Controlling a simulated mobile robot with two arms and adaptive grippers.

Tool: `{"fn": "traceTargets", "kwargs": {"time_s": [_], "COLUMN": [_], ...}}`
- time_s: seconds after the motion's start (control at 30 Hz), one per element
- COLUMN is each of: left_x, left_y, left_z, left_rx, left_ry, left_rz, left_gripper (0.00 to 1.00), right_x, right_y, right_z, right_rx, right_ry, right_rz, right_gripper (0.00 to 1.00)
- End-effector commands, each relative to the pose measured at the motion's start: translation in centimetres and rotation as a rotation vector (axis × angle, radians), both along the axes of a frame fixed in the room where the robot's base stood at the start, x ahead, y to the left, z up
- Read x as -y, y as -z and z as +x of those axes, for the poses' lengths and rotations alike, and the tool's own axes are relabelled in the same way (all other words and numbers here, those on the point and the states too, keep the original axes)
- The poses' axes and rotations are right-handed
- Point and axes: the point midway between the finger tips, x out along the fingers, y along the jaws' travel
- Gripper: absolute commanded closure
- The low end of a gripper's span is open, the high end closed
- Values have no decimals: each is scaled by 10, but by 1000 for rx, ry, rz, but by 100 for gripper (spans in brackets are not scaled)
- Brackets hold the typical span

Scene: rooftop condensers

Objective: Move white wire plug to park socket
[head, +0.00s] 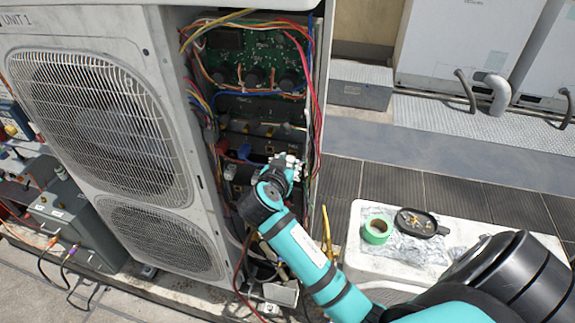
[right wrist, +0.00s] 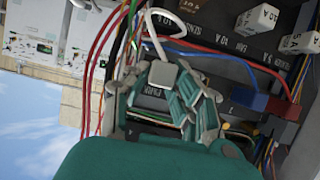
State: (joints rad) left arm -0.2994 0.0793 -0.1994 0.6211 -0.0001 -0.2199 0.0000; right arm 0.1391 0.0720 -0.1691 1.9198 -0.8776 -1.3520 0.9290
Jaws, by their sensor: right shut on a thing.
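My right gripper (head: 284,168) reaches into the open lower part of the condenser cabinet. In the right wrist view its teal fingers (right wrist: 172,82) are shut on the white plug (right wrist: 162,74), whose white wire (right wrist: 152,24) loops away above it. A label that seems to read PARK (right wrist: 152,91) shows just by the plug, between the fingers. The park socket itself is hidden by the plug and fingers, and I cannot tell whether the plug is seated in it. My left gripper is not in view.
A blue plug (right wrist: 246,98) and a red plug (right wrist: 283,107) sit close beside the fingers. Loose red wires (right wrist: 92,70) hang nearby. White marked blocks (right wrist: 258,18) line the panel. A white box (head: 350,266) with green tape (head: 377,229) stands right of the cabinet.

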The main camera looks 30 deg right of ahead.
Motion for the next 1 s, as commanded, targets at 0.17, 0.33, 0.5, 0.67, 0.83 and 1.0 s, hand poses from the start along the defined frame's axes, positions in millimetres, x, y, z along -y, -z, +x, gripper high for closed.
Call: {"fn": "traceTargets", "kwargs": {"time_s": [0.17,0.33,0.5,0.67,0.83,1.0], "left_x": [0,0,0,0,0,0], "left_y": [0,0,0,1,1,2], "left_z": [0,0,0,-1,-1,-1], "left_rx": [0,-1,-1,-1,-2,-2], "left_ry": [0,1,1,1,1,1], "left_rz": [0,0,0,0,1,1], "left_gripper": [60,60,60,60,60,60], "right_x": [0,0,1,3,5,7], "right_y": [0,0,0,0,0,0], "right_z": [0,0,1,3,5,6], "right_rx": [0,1,1,1,1,1], "right_ry": [0,0,0,-1,-1,-1], "right_rz": [0,1,1,1,1,1], "right_gripper": [100,100,100,100,100,100]}}
